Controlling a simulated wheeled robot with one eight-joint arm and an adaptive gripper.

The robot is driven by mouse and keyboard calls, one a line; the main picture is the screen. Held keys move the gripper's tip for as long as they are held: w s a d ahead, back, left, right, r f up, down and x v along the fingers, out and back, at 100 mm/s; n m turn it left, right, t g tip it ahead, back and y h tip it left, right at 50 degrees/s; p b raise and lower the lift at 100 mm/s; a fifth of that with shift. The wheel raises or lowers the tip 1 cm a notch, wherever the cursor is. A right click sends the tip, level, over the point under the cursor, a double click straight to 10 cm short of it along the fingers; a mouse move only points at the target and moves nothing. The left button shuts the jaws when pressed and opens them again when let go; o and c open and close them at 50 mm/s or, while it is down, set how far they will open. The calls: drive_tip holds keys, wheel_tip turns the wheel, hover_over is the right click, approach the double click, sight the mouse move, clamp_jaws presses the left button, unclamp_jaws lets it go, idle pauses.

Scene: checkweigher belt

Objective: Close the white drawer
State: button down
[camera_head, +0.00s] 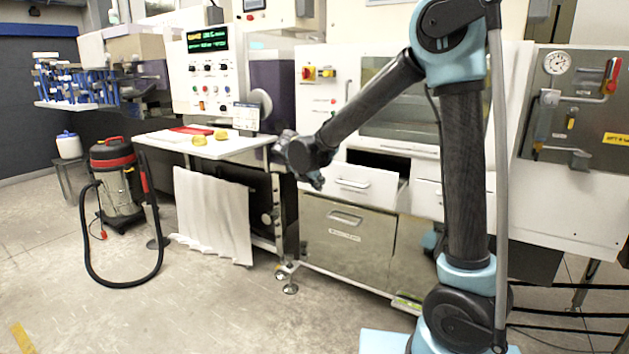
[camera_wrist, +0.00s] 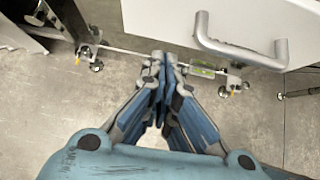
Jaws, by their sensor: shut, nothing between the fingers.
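The white drawer (camera_head: 352,184) is partly open below the machine's window; its dark inside shows above the front panel. Its front carries a metal bar handle (camera_head: 353,184). In the wrist view the white drawer front (camera_wrist: 262,28) fills the upper right, with the handle (camera_wrist: 240,50) across it. My gripper (camera_head: 317,184) is at the left end of the drawer front in the head view. In the wrist view my gripper (camera_wrist: 164,58) has its fingertips together and empty, to the left of the handle and apart from it. Whether it touches the drawer cannot be told.
A steel cabinet door (camera_head: 345,229) is below the drawer. A white table (camera_head: 235,148) with yellow items is to the left, a white cloth (camera_head: 212,215) hanging under it. A vacuum cleaner (camera_head: 117,180) with a looped black hose stands further left. The floor in front is clear.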

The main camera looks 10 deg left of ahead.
sight(331, 188)
drive_tip(key=w, duration=0.1)
drive_tip(key=w+d+f, duration=0.1)
drive_tip(key=w, duration=0.1)
drive_tip(key=w+d, duration=0.1)
drive_tip(key=w, duration=0.1)
drive_tip(key=shift+w+f, duration=0.2)
drive_tip(key=shift+f, duration=0.2)
